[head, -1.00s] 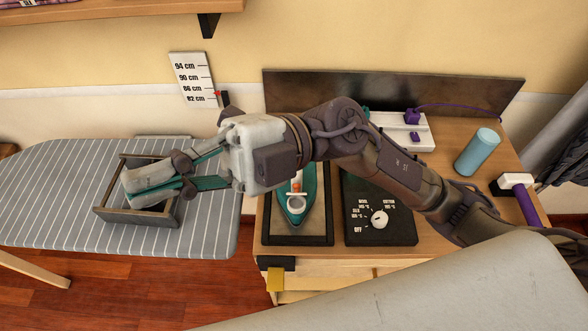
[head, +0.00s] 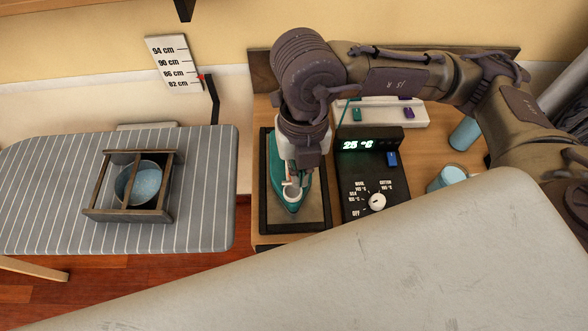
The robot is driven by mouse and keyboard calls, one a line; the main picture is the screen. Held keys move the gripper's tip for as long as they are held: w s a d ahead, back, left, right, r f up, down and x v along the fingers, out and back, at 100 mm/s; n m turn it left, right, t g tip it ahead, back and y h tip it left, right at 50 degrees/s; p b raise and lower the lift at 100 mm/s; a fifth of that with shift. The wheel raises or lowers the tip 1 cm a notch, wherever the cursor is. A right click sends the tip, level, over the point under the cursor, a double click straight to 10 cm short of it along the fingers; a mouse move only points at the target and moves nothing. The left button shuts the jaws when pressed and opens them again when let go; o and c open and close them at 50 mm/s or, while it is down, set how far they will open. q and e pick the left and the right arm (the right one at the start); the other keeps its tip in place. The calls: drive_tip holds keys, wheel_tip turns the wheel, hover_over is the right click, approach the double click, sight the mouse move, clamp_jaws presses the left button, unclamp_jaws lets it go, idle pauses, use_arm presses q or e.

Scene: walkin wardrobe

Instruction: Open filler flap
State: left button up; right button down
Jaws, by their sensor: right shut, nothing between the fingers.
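The teal iron (head: 283,199) lies in a dark-rimmed tray (head: 319,214) on the wooden cabinet top. A white round part (head: 292,194) shows on its near end, with a small reddish piece beside it; I cannot tell whether this is the filler flap or whether it is open. My right gripper (head: 303,171) is over the iron and points down, its fingers shut and empty. It hides part of the iron, and I cannot tell whether it touches it. My left gripper is not in view.
A black control box (head: 377,180) with a white dial and a "25 °C" display stands right of the tray. A wooden frame (head: 126,210) around a bucket (head: 152,182) rests on the striped ironing board (head: 50,190).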

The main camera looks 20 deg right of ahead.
drive_tip(key=w+f+p, duration=0.1)
drive_tip(key=f, duration=0.1)
drive_tip(key=f+p, duration=0.1)
drive_tip(key=f, duration=0.1)
drive_tip(key=w+f, duration=0.1)
drive_tip(key=f, duration=0.1)
drive_tip(key=shift+w+f+p, duration=0.2)
drive_tip(key=shift+w+p, duration=0.1)
drive_tip(key=shift+p, duration=0.1)
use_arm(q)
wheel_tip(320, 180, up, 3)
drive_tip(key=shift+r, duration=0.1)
use_arm(e)
drive_tip(key=shift+w+d+f, duration=0.1)
drive_tip(key=shift+w+f, duration=0.1)
drive_tip(key=shift+w, duration=0.15)
